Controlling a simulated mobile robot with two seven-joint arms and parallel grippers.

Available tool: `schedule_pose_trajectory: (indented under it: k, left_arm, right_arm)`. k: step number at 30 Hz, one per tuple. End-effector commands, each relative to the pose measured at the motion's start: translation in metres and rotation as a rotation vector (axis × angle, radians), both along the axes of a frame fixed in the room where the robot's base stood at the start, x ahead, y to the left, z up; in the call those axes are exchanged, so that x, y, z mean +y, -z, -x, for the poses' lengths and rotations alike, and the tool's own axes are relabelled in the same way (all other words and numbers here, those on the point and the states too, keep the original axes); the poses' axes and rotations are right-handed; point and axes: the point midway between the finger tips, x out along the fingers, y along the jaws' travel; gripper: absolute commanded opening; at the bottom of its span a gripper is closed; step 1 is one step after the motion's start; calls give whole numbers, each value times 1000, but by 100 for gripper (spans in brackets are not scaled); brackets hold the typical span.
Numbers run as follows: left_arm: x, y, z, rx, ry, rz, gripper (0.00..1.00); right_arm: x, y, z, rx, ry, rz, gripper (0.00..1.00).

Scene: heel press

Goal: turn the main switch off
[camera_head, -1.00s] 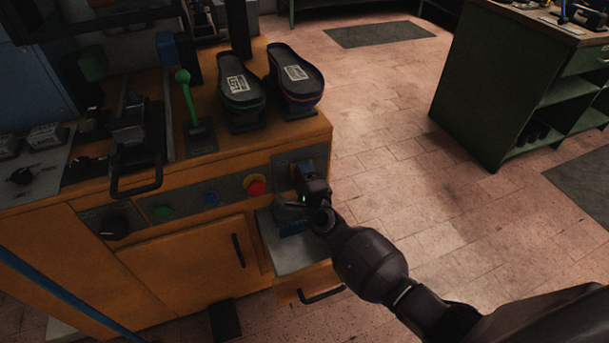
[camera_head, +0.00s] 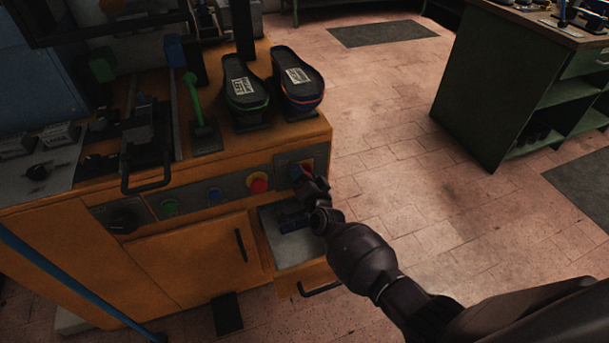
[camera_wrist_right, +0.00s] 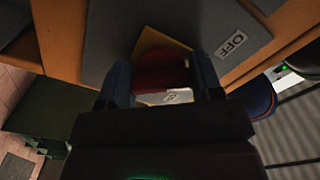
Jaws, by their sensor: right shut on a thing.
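The main switch is a red knob (camera_wrist_right: 160,72) on a yellow plate (camera_wrist_right: 150,42), set in a grey panel with an "OFF" label (camera_wrist_right: 232,43). In the head view its yellow plate (camera_head: 308,165) shows at the right end of the machine's front. My right gripper (camera_head: 301,176) is at the switch and hides much of it there. In the wrist view its two fingers (camera_wrist_right: 163,85) stand on either side of the red knob, shut on it. The knob's exact angle is hard to read. My left gripper is not in view.
A red mushroom button (camera_head: 259,185) sits just left of the switch. An open drawer (camera_head: 298,250) juts out below my right wrist. Two shoe soles (camera_head: 300,85) stand on the machine top above. The floor to the right is clear up to a green bench (camera_head: 480,90).

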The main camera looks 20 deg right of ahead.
Motion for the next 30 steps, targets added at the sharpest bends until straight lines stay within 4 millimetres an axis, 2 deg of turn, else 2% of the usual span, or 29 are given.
schedule_pose_trajectory:
  k: [9, 23, 24, 29, 30]
  left_arm:
    - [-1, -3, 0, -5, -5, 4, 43]
    - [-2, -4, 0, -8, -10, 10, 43]
    - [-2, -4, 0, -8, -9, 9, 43]
    - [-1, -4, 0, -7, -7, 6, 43]
    - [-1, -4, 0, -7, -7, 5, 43]
  right_arm:
    - [0, 1, 0, -2, 1, 95, 36]
    - [0, 1, 0, -3, 1, 110, 36]
    - [0, 1, 0, -3, 1, 110, 61]
    - [0, 1, 0, -3, 1, 109, 85]
    - [0, 1, 0, -3, 1, 109, 85]
